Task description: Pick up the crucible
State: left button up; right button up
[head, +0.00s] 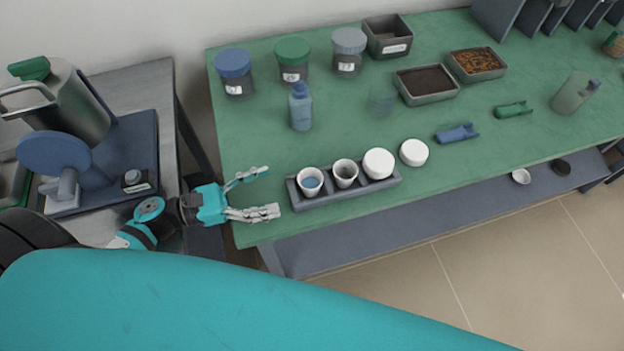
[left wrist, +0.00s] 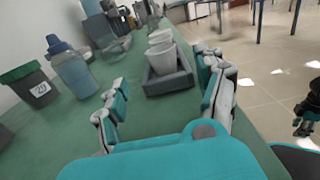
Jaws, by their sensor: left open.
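A dark rack (head: 335,197) at the table's near left holds white crucibles in a row. The left crucible (head: 311,183) has blue contents, the middle crucible (head: 345,174) has dark contents, and the right crucible (head: 378,163) has a white top. My left gripper (head: 270,191) is open and empty, just left of the rack, its fingers pointing at it. In the left wrist view the nearest crucible (left wrist: 164,58) stands in the rack (left wrist: 168,83) ahead, between the open fingers and apart from them. A dark and teal part at that view's right edge may be my right gripper; its jaws are unclear.
A round white piece (head: 414,153) lies right of the rack. A blue bottle (head: 301,108) and lidded jars (head: 234,75) stand behind, with trays (head: 427,83) at the back. A side bench (head: 140,90) with equipment is at left. Table surface between rack and bottle is clear.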

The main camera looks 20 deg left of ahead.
aim_at(290, 191)
pick_arm(q)
jog(key=x, duration=0.2)
jog(key=p+x, duration=0.1)
jog(key=x, duration=0.1)
jog(key=shift+d+r, duration=0.15)
jog(key=shift+r, duration=0.1)
jog(key=shift+w+d+f, duration=0.1)
jog(key=shift+w+d, duration=0.25)
jog(key=shift+d, duration=0.05)
jog(key=p+x, duration=0.1)
jog(key=x, duration=0.3)
jog(key=shift+w+d, duration=0.15)
jog(key=shift+d, duration=0.05)
jog(key=c, duration=1.4)
jog(key=shift+r, duration=0.45)
jog(key=shift+s+d+r, duration=0.15)
jog(key=shift+s+r, duration=0.15)
jog(key=shift+r, duration=0.3)
jog(key=shift+s+d+r, duration=0.15)
jog(key=shift+s+r, duration=0.1)
jog(key=shift+r, duration=0.35)
jog(key=s+d+r+b, duration=0.1)
jog(key=s+d+b, duration=0.1)
jog(key=s+d, duration=0.6)
jog(key=s, duration=0.4)
jog(key=shift+s+d+r, duration=0.15)
jog(key=shift+r, duration=0.2)
